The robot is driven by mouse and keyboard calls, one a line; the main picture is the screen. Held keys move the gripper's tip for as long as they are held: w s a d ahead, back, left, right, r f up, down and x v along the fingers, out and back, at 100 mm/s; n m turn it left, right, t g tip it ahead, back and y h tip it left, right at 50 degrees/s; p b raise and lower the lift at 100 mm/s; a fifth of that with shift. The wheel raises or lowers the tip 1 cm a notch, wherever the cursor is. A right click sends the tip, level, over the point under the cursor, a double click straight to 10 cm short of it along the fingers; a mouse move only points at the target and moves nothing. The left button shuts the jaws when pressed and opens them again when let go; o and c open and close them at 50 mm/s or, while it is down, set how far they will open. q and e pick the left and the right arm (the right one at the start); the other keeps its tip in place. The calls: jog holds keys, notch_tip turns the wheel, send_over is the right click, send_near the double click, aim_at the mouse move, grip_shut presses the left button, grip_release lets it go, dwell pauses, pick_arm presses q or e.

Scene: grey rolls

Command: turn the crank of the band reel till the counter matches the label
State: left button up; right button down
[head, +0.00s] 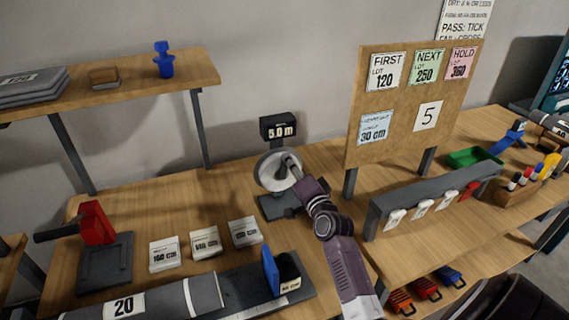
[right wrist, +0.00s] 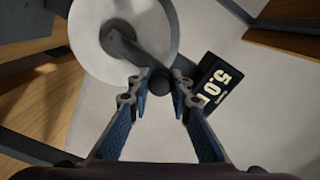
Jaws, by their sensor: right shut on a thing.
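The band reel (head: 268,174) is a white disc on a dark stand at the back of the table. Its crank (head: 291,165) is a dark bar across the disc. The counter (head: 278,127) above it reads 5.0 m; it also shows, tilted, in the right wrist view (right wrist: 213,82). My right gripper (head: 297,178) is at the crank. In the right wrist view, its fingertips are closed on the dark round crank knob (right wrist: 160,82). A white card (head: 428,116) on the board reads 5; I cannot tell whether it is the reel's label. My left gripper is not in view.
The brown board (head: 397,145) with several cards stands right of the reel. White labelled packs (head: 205,243) and a grey roll (head: 150,298) lie at front left. A grey rack (head: 435,190) is on the right.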

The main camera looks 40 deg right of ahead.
jog(key=s+d+f+m+b, duration=0.1)
jog(key=d+f+m+b, duration=0.2)
jog(key=m, duration=1.4)
jog(key=shift+s+d+f, duration=0.15)
jog(key=shift+d+f, duration=1.2)
jog(key=shift+f, duration=1.1)
jog(key=shift+m, duration=0.3)
jog(key=c, duration=1.8)
grip_release()
jog(key=shift+o, duration=0.2)
